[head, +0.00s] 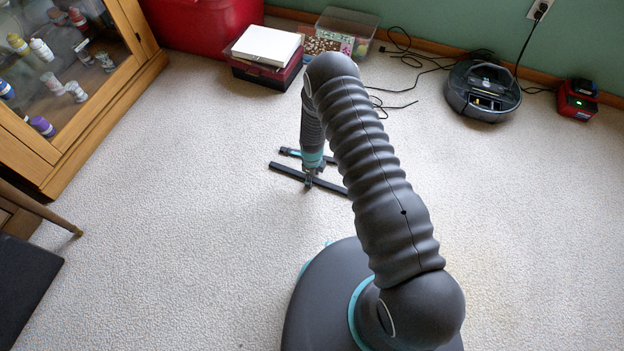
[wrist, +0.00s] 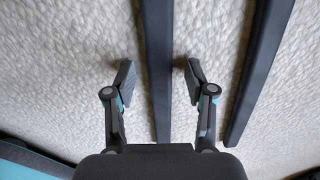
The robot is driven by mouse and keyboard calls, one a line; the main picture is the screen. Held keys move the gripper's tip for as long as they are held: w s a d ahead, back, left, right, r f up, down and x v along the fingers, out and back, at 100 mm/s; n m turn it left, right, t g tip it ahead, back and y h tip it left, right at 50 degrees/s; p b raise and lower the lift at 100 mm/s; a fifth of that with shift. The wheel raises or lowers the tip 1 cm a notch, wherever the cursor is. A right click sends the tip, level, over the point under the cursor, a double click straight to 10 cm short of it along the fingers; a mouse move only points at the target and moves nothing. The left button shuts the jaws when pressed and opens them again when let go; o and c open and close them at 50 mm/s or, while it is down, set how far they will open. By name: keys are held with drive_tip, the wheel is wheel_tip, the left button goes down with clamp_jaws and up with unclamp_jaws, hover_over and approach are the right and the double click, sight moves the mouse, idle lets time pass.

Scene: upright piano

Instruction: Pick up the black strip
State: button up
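Two long black strips lie on the pale carpet below my gripper. In the wrist view, one black strip (wrist: 157,60) runs between the two fingers of my gripper (wrist: 159,80), with a gap on each side. The other black strip (wrist: 260,70) lies to the right, outside the right finger. In the head view, my gripper (head: 310,180) points down at the nearer strip (head: 285,173), and the farther strip (head: 289,152) lies just behind it. My gripper is open and empty. I cannot tell how far the fingertips are above the carpet.
A wooden glass cabinet (head: 75,70) stands at the left. Red boxes (head: 200,22) and a clear bin (head: 347,25) sit along the back wall. A robot vacuum (head: 483,90) and cables are at the back right. The carpet around the strips is clear.

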clamp_jaws()
drive_tip(key=shift+r, duration=0.15)
